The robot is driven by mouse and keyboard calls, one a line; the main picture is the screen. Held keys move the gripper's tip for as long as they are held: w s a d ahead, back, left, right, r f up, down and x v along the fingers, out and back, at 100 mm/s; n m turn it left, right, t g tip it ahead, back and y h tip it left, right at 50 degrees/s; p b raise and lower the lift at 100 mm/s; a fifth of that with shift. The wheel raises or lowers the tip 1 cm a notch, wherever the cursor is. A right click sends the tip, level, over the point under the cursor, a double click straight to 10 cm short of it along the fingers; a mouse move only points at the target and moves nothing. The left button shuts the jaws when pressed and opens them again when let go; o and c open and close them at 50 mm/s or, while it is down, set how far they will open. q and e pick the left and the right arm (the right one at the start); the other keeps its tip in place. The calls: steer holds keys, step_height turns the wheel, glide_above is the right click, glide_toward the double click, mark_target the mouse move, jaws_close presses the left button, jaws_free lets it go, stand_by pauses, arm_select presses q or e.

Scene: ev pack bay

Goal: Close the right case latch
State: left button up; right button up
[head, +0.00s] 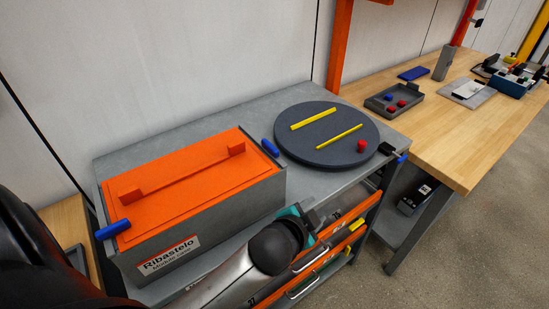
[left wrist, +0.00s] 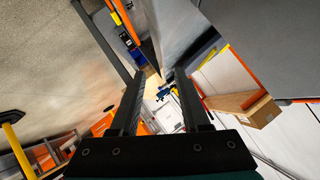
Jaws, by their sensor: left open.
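The module case (head: 215,208) is a grey box with an orange lid (head: 190,165) and a raised orange handle bar; it sits on the grey cart top. Its right latch (head: 270,148) is a blue tab at the lid's right end, near the round plate. A matching blue left latch (head: 113,229) is at the lid's left end. I cannot tell how far either latch is swung. My left gripper (head: 309,216) is near the cart's front edge, right of the case front and apart from the right latch. In the left wrist view its fingers (left wrist: 158,75) are apart and empty.
A dark round plate (head: 345,148) with two yellow bars and a red knob lies right of the case. Cart drawers (head: 335,225) are below my left gripper. A wooden bench (head: 435,130) holds a grey tray (head: 394,99) and other parts. A wall stands behind.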

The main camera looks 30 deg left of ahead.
arm_select(q)
steer(key=w+d+r+m+t+h, duration=0.3)
steer(key=r+m, duration=0.2)
steer(key=r, duration=0.4)
steer(key=w+d+r+m+t+h, duration=0.2)
steer(key=d+r+m+h, duration=0.25)
steer(key=r, duration=0.35)
steer(key=w+d+r+m+t+h, duration=0.25)
steer(key=r+m, duration=0.35)
steer(key=r, duration=0.3)
steer(key=s+d+r+m+g+h+p, duration=0.1)
steer(key=s+d+r+m+g+h, duration=0.1)
steer(key=d+r+m+g+h, duration=0.3)
steer(key=s+d+r+m+g+h, duration=0.15)
steer(key=m+h, duration=0.25)
steer(key=m, duration=0.4)
steer(key=m+g+y, duration=1.3)
steer(key=m+y, duration=0.6)
steer(key=m, duration=0.3)
glide_above(274, 148)
step_height(274, 148, down, 5)
step_height(274, 148, down, 15)
steer(key=shift+f+b, duration=0.1)
steer(key=shift+b, duration=0.25)
